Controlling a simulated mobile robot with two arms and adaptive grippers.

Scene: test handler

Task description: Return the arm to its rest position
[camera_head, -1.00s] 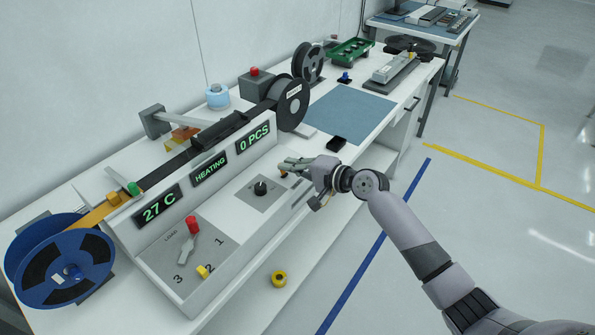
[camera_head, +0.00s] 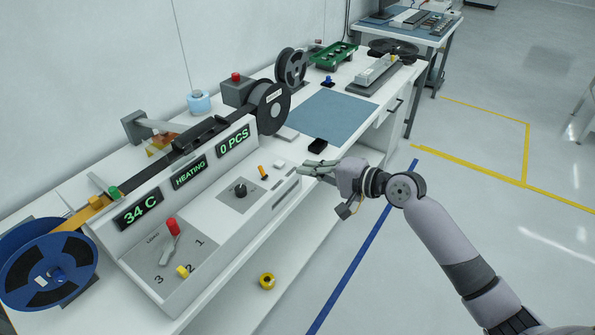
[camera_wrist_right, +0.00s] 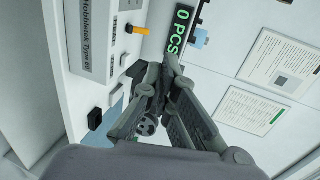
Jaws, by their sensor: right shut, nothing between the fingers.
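My right gripper (camera_head: 303,168) is shut and empty. In the head view it hangs at the front right end of the white test handler (camera_head: 205,262), pointing left. It also shows in the right wrist view (camera_wrist_right: 165,70), its fingers together. An orange lever (camera_head: 263,172) stands on the handler's panel, left of the fingertips and apart from them; it also shows in the right wrist view (camera_wrist_right: 137,30). The handler's displays read 34 C, HEATING and 0 PCS (camera_head: 234,141). My left gripper is not in view.
A black knob (camera_head: 240,190), a red-tipped lever (camera_head: 171,232) and a yellow knob (camera_head: 182,271) are on the front panel. A small black block (camera_head: 317,145) lies on the bench behind the gripper, near a blue mat (camera_head: 333,115).

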